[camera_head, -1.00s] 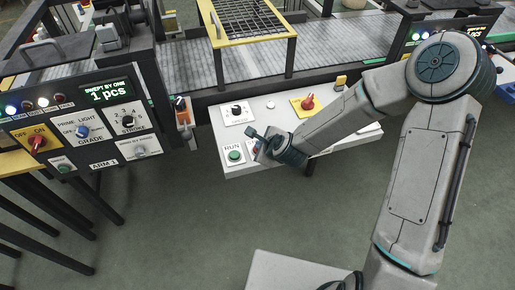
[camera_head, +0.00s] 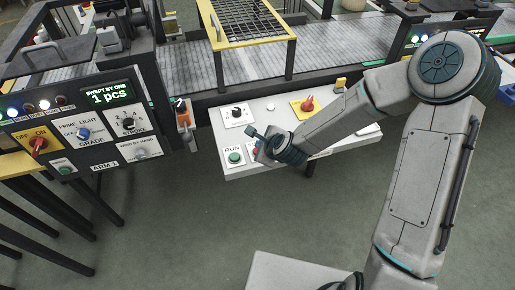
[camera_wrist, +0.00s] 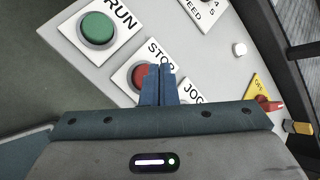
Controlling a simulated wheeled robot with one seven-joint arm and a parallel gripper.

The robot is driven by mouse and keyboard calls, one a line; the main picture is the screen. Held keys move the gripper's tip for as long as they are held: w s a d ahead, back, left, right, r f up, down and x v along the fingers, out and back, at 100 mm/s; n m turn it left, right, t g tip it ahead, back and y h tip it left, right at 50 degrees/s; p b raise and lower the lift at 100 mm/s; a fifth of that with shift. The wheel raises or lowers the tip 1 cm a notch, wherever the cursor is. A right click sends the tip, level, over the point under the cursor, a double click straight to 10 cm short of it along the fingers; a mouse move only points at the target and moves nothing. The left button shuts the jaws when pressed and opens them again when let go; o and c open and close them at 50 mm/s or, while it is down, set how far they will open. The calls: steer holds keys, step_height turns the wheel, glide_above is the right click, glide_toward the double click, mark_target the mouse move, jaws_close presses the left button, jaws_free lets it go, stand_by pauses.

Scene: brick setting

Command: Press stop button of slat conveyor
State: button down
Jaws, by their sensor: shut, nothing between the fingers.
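The red stop button (camera_wrist: 139,76) sits on a white plate lettered STOP in the wrist view, partly covered by my gripper fingers. My gripper (camera_wrist: 159,70) is shut and empty, its blue fingertips over the right part of the red button; I cannot tell whether they touch it. In the head view my gripper (camera_head: 252,131) is above the front of the white control panel (camera_head: 272,115), and the stop button is mostly hidden below it. The slat conveyor (camera_head: 320,46) runs behind the panel.
The green RUN button (camera_wrist: 97,28) is left of the stop button. A JOG plate (camera_wrist: 193,92) is to the right, partly hidden. A speed knob (camera_head: 236,110) and a red switch on a yellow plate (camera_head: 307,103) are farther back. A dark arm console (camera_head: 90,125) stands left.

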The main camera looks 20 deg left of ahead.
steer(key=shift+r, duration=0.1)
steer(key=shift+r+p, duration=1.75)
steer(key=shift+r, duration=0.8)
steer(key=shift+d, duration=0.1)
